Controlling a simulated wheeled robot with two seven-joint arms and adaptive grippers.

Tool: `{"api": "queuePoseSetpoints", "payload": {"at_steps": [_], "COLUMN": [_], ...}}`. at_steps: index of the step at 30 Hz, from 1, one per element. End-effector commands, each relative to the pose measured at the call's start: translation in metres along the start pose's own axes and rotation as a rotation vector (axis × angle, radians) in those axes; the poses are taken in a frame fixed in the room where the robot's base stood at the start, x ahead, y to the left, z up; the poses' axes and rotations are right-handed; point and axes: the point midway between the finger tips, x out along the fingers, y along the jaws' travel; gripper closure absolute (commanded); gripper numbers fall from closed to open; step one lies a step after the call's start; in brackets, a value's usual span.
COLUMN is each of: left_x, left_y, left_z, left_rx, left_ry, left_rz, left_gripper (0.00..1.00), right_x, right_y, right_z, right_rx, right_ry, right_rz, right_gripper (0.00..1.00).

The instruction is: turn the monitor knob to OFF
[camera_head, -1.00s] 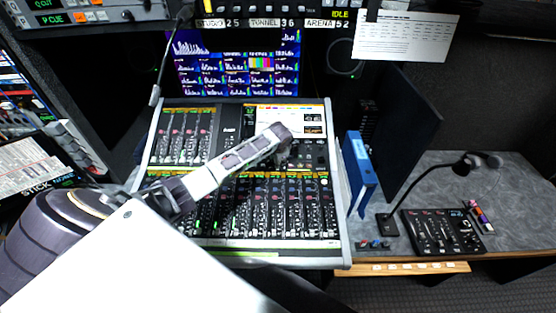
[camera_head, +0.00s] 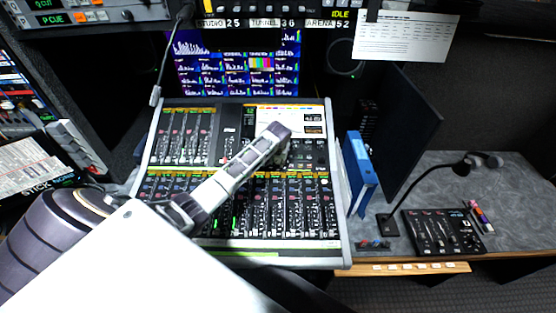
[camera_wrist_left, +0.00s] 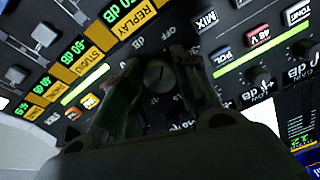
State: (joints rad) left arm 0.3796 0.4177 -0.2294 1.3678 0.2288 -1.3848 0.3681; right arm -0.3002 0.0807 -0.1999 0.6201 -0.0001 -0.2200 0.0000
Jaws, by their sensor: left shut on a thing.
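The monitor knob (camera_wrist_left: 157,76) is a small dark round knob on the mixing console (camera_head: 336,190). In the left wrist view it sits between the two fingers of my left gripper (camera_wrist_left: 156,68), which is shut on it. An OFF mark (camera_wrist_left: 156,13) is printed on the panel above the knob, with dB marks around it. The knob's exact pointer direction is too dark to tell. In the head view my left gripper (camera_head: 283,143) reaches the console's upper right part, and my wrist hides the knob. My right gripper is not in view.
Other knobs and buttons crowd the panel, including a red-lit 48 V button (camera_wrist_left: 257,36). A multi-graph screen (camera_head: 235,65) stands behind the console.

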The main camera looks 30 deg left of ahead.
Motion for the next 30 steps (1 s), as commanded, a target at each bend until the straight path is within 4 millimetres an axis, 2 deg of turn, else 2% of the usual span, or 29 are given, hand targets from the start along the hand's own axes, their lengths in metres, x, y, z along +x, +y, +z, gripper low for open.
{"api": "queuePoseSetpoints", "payload": {"at_steps": [14,15,19,20,30], "left_x": [0.0007,0.0007,0.0006,0.0005,-0.0003], "left_y": [-0.0005,-0.0005,-0.0003,-0.0003,0.0], "left_z": [0.001,0.001,0.0008,0.0008,0.0001], "left_rx": [-0.02,-0.02,-0.019,-0.019,-0.018], "left_ry": [-0.002,-0.002,-0.002,-0.002,0.0], "left_rz": [-0.001,0.0,0.0,0.0,0.001], "left_gripper": [0.94,0.66,0.49,0.47,0.47], "right_x": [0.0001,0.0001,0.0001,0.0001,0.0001], "right_y": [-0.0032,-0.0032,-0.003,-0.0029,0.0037], "right_z": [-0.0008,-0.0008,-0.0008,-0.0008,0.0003], "right_rx": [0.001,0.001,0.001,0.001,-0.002], "right_ry": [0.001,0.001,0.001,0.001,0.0], "right_rz": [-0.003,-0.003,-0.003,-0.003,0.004], "right_gripper": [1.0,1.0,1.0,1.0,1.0]}}
